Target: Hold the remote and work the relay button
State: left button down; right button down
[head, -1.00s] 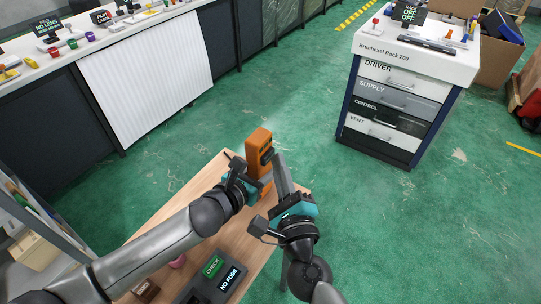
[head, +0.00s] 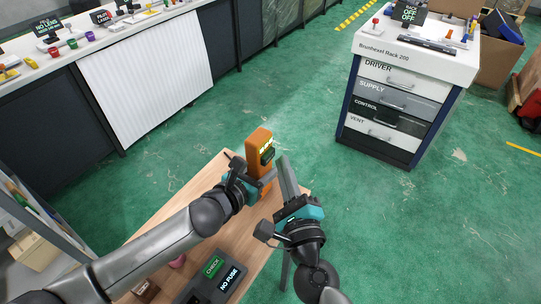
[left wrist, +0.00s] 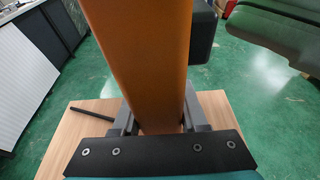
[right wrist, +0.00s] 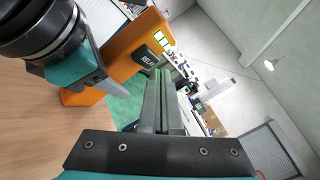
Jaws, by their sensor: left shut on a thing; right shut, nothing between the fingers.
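The orange remote (head: 256,160) stands upright over the wooden table's far end. My left gripper (head: 262,184) is shut on its lower part; the orange body fills the space between the fingers in the left wrist view (left wrist: 150,60). The black relay button (right wrist: 147,57), with light lettering, sticks out from the remote's face beside lit yellow patches. It also shows in the head view (head: 267,155). My right gripper (head: 284,162) is shut and empty, its fingertips close to the right of the button. A small gap shows in the head view.
The wooden table (head: 185,192) is below, with a dark box reading "NO FUSE" (head: 229,279) and a green "CHECK" label (head: 213,267). A drawer rack (head: 400,85) stands farther off at right. Green floor between is clear.

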jog(key=shift+d, duration=0.1)
jog(key=s+d, duration=0.1)
jog(key=d, duration=0.1)
jog(key=s+d, duration=0.2)
dwell(0.6)
dwell(0.5)
pick_arm(q)
jog(key=shift+c, duration=1.8)
grip_release()
jog(key=shift+s+a, duration=0.1)
